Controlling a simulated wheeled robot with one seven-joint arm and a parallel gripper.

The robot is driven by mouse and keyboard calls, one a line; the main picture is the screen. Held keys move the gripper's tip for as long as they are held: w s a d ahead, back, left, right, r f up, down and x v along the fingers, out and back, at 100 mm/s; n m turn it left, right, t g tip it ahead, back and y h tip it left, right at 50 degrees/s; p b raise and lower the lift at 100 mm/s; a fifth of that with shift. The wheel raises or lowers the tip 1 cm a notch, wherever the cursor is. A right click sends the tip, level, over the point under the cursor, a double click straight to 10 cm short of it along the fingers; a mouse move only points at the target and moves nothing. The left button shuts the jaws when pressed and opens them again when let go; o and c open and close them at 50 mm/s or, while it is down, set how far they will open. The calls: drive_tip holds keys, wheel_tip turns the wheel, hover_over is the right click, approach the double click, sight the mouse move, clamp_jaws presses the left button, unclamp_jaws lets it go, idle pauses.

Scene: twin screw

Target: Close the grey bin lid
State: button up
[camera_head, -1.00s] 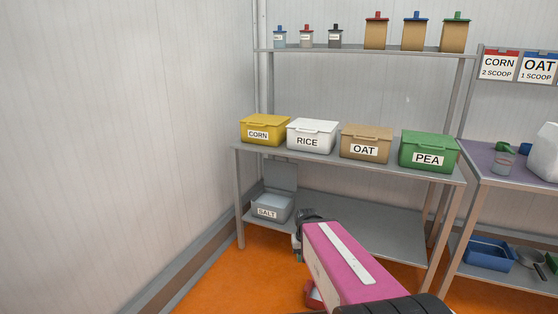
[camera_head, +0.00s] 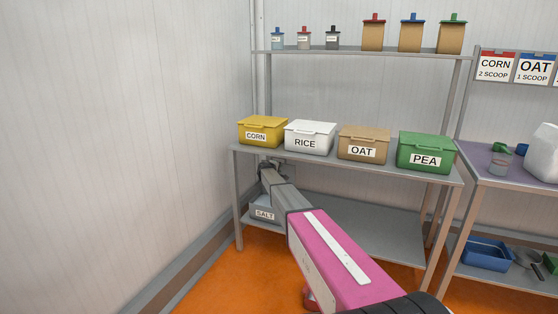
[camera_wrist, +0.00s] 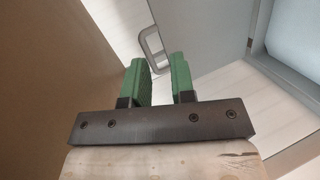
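The grey bin (camera_head: 263,213) labelled SALT sits on the lower shelf at the left end in the head view. My arm hides most of its upper part and its lid there. In the wrist view, the grey lid (camera_wrist: 205,25) stands raised, with a loop handle (camera_wrist: 147,45) on its edge. The pale inside of the bin (camera_wrist: 290,30) seems to show at the right. My gripper (camera_wrist: 161,66) has green fingers apart with nothing between them. The handle is just beyond the fingertips; I cannot tell whether they touch. In the head view, my gripper is partly hidden near the lid, under the upper shelf.
The metal shelf (camera_head: 350,168) above the grey bin carries the corn (camera_head: 262,130), rice (camera_head: 310,137), oat (camera_head: 363,144) and pea (camera_head: 427,152) bins, all lidded. The lower shelf (camera_head: 385,235) is clear to the right. A wall (camera_head: 120,130) stands close on the left.

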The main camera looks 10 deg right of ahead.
drive_tip(key=w+a+r+n+t, duration=0.2)
drive_tip(key=w+a, duration=0.1)
drive_tip(key=w, duration=0.5)
drive_tip(key=x, duration=1)
drive_tip(key=shift+d+f, duration=0.25)
drive_tip(key=shift+s, duration=0.1)
clamp_jaws()
